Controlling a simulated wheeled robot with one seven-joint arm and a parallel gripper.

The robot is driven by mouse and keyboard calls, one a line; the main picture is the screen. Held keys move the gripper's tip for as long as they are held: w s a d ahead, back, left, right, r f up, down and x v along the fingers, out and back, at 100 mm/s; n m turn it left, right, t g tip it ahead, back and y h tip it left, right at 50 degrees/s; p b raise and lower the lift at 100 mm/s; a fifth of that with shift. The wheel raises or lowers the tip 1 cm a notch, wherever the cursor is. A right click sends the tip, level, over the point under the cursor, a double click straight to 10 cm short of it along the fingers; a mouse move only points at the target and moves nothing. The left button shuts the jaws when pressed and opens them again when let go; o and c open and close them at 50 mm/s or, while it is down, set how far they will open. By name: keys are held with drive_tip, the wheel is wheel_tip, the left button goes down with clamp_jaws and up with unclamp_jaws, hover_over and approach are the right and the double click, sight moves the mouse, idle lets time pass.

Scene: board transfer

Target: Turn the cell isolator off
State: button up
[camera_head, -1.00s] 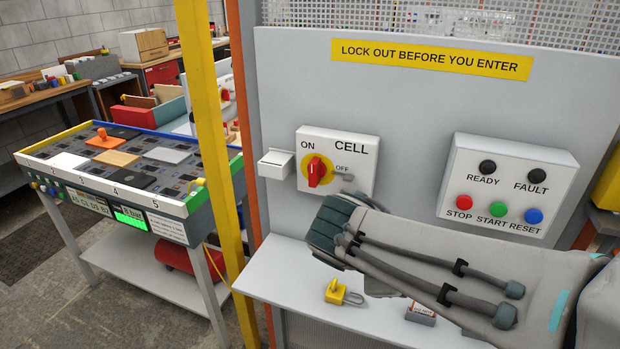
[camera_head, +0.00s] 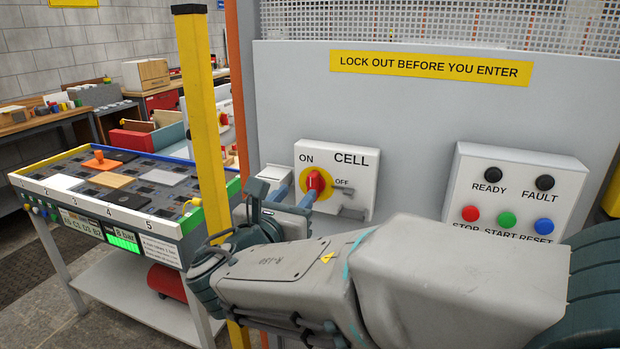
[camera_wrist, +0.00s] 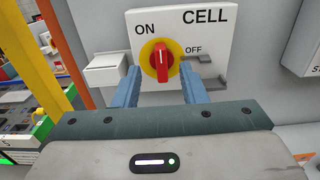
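The cell isolator (camera_head: 336,178) is a white box on the grey panel, with ON at its upper left and OFF at its right. Its red handle (camera_wrist: 161,62) sits on a yellow disc and stands near upright, its top tilted slightly towards ON. My gripper (camera_wrist: 165,72) is open in front of the isolator. Its two blue fingers are on either side of the handle, with gaps between them and it. In the head view the fingers (camera_head: 295,193) point at the handle from the lower left. I cannot tell whether the fingertips reach past the handle's face.
A small white box (camera_wrist: 106,68) is left of the isolator, close to the left finger. A grey hasp (camera_head: 347,200) is on its lower right. A button box (camera_head: 516,190) is on the right. A yellow post (camera_head: 204,130) stands left of the panel.

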sight(311, 178)
drive_tip(key=x, duration=0.8)
drive_tip(key=shift+p, duration=0.35)
clamp_jaws()
